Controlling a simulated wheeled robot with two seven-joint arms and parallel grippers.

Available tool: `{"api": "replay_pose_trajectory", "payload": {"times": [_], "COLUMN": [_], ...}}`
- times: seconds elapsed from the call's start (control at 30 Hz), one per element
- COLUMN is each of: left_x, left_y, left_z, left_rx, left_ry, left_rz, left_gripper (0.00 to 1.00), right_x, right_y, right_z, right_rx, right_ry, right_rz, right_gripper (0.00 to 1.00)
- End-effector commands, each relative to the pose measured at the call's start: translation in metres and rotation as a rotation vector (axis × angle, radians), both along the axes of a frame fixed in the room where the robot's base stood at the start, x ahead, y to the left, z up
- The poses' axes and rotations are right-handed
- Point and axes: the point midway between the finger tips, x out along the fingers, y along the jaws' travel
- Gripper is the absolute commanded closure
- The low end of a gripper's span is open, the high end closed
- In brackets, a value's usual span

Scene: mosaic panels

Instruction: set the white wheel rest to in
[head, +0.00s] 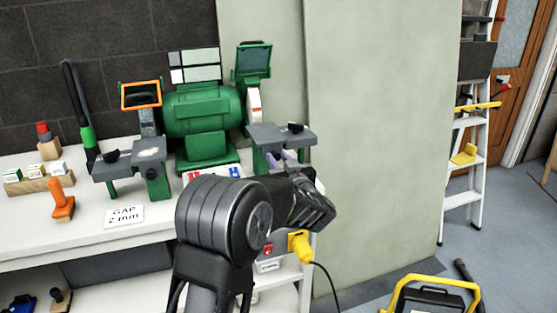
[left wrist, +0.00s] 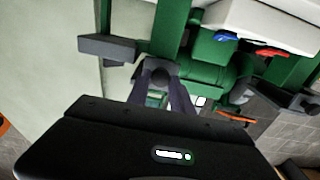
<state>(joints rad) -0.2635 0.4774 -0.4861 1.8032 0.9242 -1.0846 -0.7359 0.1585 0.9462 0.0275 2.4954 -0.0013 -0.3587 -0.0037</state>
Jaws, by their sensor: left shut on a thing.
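A green bench grinder (head: 203,113) stands on the white bench. Its white wheel (head: 254,104) is on the right side, under a green-framed shield. The white wheel rest (head: 284,136) is a grey plate in front of that wheel; the gap between them is hard to judge. My left gripper (head: 291,157) is low at this rest, partly hidden by my own arm. In the left wrist view my left gripper (left wrist: 166,97) is shut on a dark round knob (left wrist: 160,75) beside a green upright of the rest. My right gripper is not in view.
The other rest (head: 130,165) and an orange-framed shield (head: 141,95) are at the left wheel. A "GAP 2 mm" card (head: 124,215) and an orange-handled tool (head: 62,203) lie on the bench. A pale wall panel (head: 375,130) stands close on the right.

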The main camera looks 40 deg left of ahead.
Motion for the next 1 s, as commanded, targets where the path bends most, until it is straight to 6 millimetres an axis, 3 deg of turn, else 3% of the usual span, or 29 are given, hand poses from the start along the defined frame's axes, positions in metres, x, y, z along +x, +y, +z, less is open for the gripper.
{"api": "replay_pose_trajectory", "payload": {"times": [0.27, 0.5, 0.73, 0.77, 1.0], "left_x": [0.001, 0.013, 0.014, 0.014, 0.014], "left_y": [0.001, 0.02, 0.021, 0.021, 0.02], "left_z": [0.0, 0.001, 0.001, 0.001, 0.001], "left_rx": [0.0, 0.001, 0.002, 0.002, 0.001], "left_ry": [0.0, 0.0, -0.003, -0.003, -0.001], "left_rz": [0.0, 0.001, 0.001, 0.001, 0.0], "left_gripper": [1.0, 1.0, 1.0, 0.71, 0.52], "right_x": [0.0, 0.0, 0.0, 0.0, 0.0], "right_y": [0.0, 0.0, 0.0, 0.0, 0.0], "right_z": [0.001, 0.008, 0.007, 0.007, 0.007], "right_rx": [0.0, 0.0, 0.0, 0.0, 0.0], "right_ry": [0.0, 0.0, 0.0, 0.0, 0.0], "right_rz": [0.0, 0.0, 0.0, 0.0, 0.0], "right_gripper": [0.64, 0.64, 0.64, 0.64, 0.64]}}
